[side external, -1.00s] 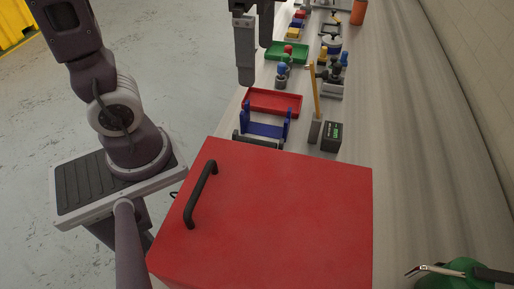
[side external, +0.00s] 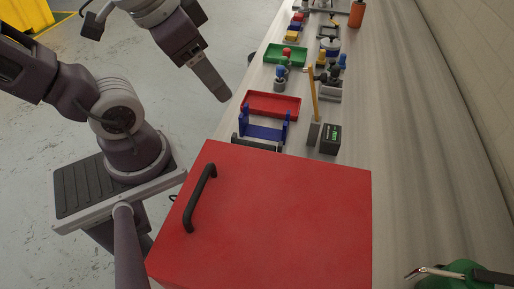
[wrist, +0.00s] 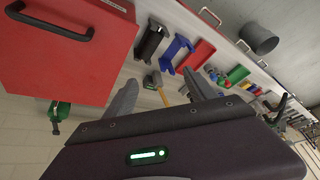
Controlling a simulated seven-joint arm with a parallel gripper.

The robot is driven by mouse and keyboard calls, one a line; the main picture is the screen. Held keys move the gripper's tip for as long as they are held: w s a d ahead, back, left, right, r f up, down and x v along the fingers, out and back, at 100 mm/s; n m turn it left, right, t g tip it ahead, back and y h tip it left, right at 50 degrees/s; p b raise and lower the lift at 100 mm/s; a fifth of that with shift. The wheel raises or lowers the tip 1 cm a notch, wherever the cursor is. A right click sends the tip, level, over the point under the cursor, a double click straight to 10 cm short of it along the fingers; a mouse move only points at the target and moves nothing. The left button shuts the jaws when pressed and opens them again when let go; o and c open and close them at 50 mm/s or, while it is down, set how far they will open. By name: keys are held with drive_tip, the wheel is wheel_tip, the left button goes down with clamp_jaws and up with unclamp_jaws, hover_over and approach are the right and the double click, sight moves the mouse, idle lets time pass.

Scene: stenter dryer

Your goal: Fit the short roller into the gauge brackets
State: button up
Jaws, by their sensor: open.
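A blue bracket frame (side external: 265,130) with two uprights stands on the bench just behind the red box. It also shows in the wrist view (wrist: 176,53). Beside it, nearer the box, is a dark roller-like piece (wrist: 152,42), partly hidden by the box in the side view (side external: 257,143). I cannot tell whether it is the short roller resting in a holder. My gripper (wrist: 160,80) is open and empty, its fingers spread in the wrist view. In the side view one grey finger (side external: 210,78) shows, tilted, left of the bench edge and apart from the bracket.
A large red box (side external: 275,215) with a black handle stands in front. Behind the bracket are a red tray (side external: 272,103), a green tray (side external: 285,54) and several small knobbed pieces. A yellow post (side external: 313,95) and a dark meter (side external: 330,139) stand to the right. The right bench side is mostly clear.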

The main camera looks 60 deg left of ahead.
drive_tip(key=w+a+f+m+g+y, duration=0.1)
drive_tip(key=w+a+f+m+g, duration=0.1)
drive_tip(key=w+f+m+g, duration=0.5)
drive_tip(key=m+h, duration=0.1)
drive_tip(key=h, duration=0.2)
hover_over(255, 144)
drive_tip(key=a, duration=0.1)
drive_tip(key=x, duration=0.4)
drive_tip(key=a+x, duration=0.1)
drive_tip(key=x, duration=0.2)
drive_tip(key=shift+w+f, duration=0.1)
drive_tip(key=shift+w, duration=0.2)
drive_tip(key=shift+w+d+f+m, duration=0.1)
drive_tip(key=shift+f+m, duration=0.1)
drive_tip(key=shift+m, duration=0.1)
drive_tip(key=x, duration=0.3)
drive_tip(key=w+x, duration=0.1)
drive_tip(key=x, duration=0.3)
drive_tip(key=shift+w, duration=0.2)
clamp_jaws()
